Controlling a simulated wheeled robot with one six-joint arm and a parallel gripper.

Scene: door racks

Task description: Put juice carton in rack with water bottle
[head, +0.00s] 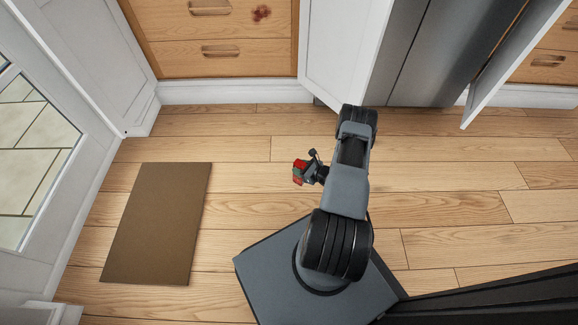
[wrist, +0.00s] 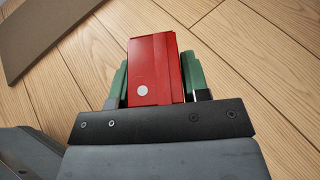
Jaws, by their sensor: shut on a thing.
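A red box-shaped juice carton (wrist: 152,68) with a white round spot is held between the two green fingers of my gripper (wrist: 155,85) in the wrist view. My gripper is shut on it. In the head view the red carton (head: 299,171) is small at the end of my arm, above the wooden floor, left of my arm. No rack and no water bottle can be made out in either view.
A brown mat (head: 157,223) lies on the floor at the left. A glass-paned door (head: 38,140) stands at the far left. White cabinet doors (head: 343,48) stand open at the back, beside a grey fridge-like unit (head: 430,60). Wooden drawers (head: 222,50) are behind. Floor between mat and arm is clear.

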